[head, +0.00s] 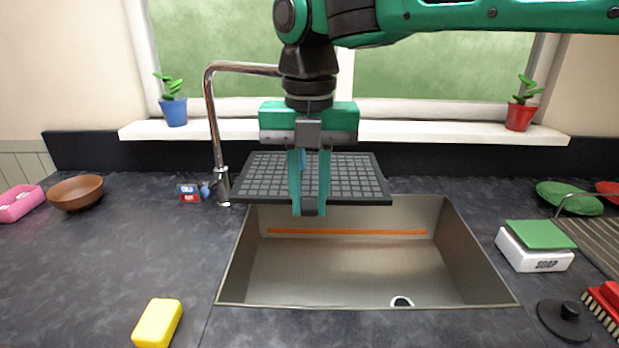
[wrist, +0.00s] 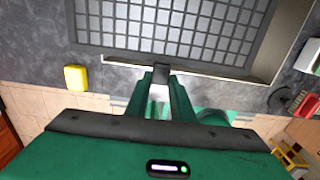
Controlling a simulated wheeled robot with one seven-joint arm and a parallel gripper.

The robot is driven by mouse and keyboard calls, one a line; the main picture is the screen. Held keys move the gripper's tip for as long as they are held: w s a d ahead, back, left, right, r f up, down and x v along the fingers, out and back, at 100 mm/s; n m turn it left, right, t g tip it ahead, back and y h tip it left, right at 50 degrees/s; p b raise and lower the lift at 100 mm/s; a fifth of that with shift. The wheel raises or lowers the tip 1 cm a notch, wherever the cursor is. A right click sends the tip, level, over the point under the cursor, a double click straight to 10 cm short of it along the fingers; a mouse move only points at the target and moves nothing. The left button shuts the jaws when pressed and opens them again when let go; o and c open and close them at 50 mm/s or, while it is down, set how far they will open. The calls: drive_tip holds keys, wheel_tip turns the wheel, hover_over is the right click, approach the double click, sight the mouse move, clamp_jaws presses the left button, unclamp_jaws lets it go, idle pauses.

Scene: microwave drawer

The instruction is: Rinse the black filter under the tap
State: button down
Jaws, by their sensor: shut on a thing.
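The black filter (head: 350,180), a flat grid panel, is held roughly level above the back of the sink (head: 350,270). My gripper (head: 310,205) is shut on its front edge. In the wrist view the filter (wrist: 180,25) extends away from my gripper (wrist: 160,80), pinched near the middle of its near edge. The chrome tap (head: 213,130) rises behind the sink's left side and its spout bends right. The spout's end is hidden behind my wrist. A small blue patch shows beside my fingers; I cannot tell whether it is water. A cold/hot label (head: 189,193) stands left of the tap's base.
A yellow sponge (head: 157,322) lies front left. A soap dish with a green pad (head: 538,236), a black plug (head: 564,320) and a red brush (head: 606,300) are at right. Potted plants (head: 174,110) stand on the windowsill. The counter left of the sink is mostly clear.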

drive_tip(key=s+d, duration=0.2)
drive_tip(key=s, duration=0.4)
drive_tip(key=shift+s, duration=0.4)
idle(1.4)
drive_tip(key=s+d+r, duration=0.1)
drive_tip(key=s+r, duration=0.3)
drive_tip(key=shift+s+d, duration=0.2)
drive_tip(key=shift+s, duration=0.3)
idle(0.5)
